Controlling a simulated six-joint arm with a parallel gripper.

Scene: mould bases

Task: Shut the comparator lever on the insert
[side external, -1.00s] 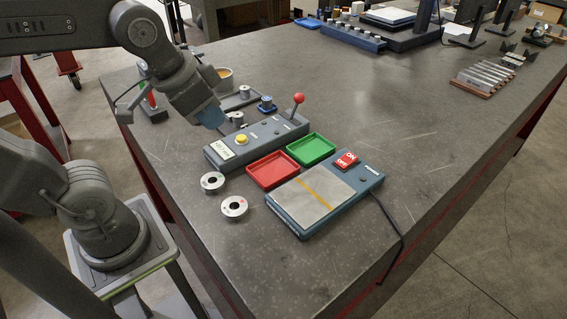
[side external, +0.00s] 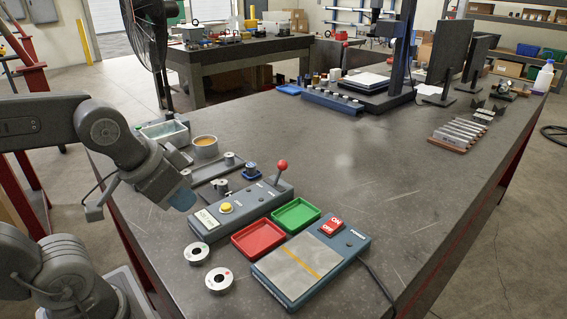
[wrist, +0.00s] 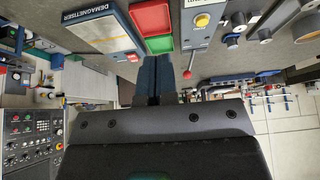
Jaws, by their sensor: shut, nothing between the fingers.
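The box I take to be the comparator (side external: 240,209) is blue-grey, with a yellow button, and lies on the bench. Its lever (side external: 282,172) has a red ball knob and stands up at the box's far end. The knob also shows in the wrist view (wrist: 187,75), just right of my fingertips in the picture. My gripper (side external: 184,200) hangs left of the box's near end, apart from the lever. In the wrist view its blue fingers (wrist: 153,72) are together and empty. Two steel rings (side external: 197,252) (side external: 219,281) lie in front of the box. I cannot tell whether an insert is under the lever.
A red tray (side external: 258,239) and a green tray (side external: 296,215) sit right of the box. The demagnetiser (side external: 309,268) is beyond them, nearer the front. A grey plate with posts (side external: 207,186) and a round tub (side external: 205,147) stand behind. The bench's middle is clear.

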